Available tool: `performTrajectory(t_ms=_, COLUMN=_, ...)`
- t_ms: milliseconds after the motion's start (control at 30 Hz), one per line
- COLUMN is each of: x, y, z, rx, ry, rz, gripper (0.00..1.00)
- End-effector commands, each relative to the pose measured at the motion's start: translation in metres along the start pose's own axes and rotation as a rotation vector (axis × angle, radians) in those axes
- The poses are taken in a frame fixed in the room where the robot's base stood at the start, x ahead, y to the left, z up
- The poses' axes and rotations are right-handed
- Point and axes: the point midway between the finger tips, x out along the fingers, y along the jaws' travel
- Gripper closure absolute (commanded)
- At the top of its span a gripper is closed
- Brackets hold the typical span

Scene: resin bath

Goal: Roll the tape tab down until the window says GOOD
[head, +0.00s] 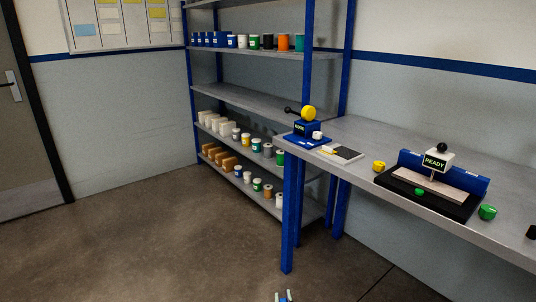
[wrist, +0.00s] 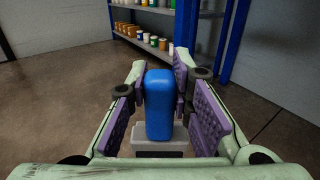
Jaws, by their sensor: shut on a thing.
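My gripper (wrist: 158,120) is shut on a blue rounded block (wrist: 159,105) with a pale grey base (wrist: 145,138). Its tip shows at the bottom edge of the head view (head: 284,296), over the floor and apart from the bench. A blue unit with a yellow ball and a dark lever (head: 306,129) stands at the bench's left end. Its small window text seems to read GOOD, but is too small to be sure. A black and blue press (head: 437,182) stands further right, with a window (head: 435,161) reading READY and a pale strip on its bed. I cannot make out a tape tab.
The grey bench (head: 385,147) runs along the right wall. Shelves (head: 240,92) hold several pots. The floor at left is clear.

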Motion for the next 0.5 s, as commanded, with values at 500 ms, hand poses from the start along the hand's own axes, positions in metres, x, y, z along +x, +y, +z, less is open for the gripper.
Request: performTrajectory(t_ms=500, x=-0.046, y=0.051, z=-0.057, rx=0.000, ry=-0.003, rz=-0.064, gripper=1.00)
